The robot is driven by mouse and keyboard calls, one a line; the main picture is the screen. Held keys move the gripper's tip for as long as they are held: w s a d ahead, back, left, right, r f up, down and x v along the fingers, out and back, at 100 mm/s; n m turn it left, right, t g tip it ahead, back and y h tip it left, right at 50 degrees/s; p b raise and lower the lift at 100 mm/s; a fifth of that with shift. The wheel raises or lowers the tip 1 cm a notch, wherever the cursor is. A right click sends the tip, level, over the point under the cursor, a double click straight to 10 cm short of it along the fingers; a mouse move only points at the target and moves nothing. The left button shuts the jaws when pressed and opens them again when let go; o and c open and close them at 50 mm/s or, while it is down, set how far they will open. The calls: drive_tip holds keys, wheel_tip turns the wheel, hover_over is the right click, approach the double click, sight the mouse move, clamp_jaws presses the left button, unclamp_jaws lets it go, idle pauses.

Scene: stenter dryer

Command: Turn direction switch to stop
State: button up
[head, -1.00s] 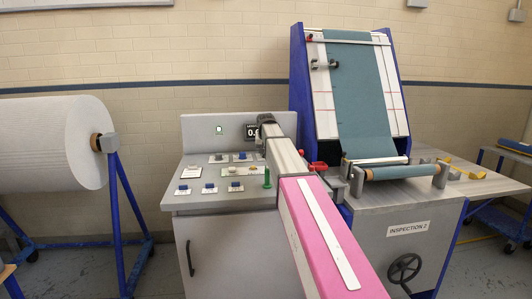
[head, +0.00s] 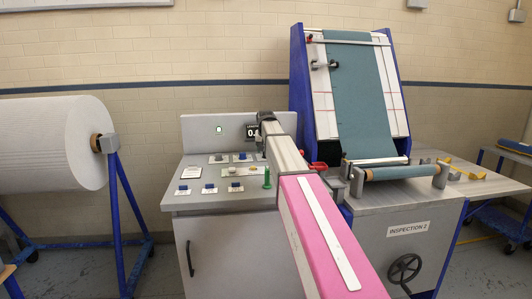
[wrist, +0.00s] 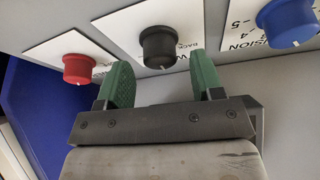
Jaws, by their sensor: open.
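In the wrist view, a round black knob (wrist: 158,45) with a white pointer mark stands on a white label plate; part of the word "BACK" shows beside it. I take it for the direction switch; the rest of its label is hidden. My gripper (wrist: 162,66) has two green fingers spread apart, one to each side of the black knob's lower part, with nothing held. I cannot tell whether either finger touches the knob. In the head view, my arm covers this part of the control desk (head: 218,202), so the black knob cannot be made out there.
In the wrist view, a red knob (wrist: 77,68) sits left of the black one and a blue knob (wrist: 287,22) right. In the head view, a display (head: 252,131) is partly covered by my arm. The inspection table (head: 408,215) stands right, a white roll (head: 55,145) left.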

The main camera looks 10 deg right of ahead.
drive_tip(key=v, duration=0.9)
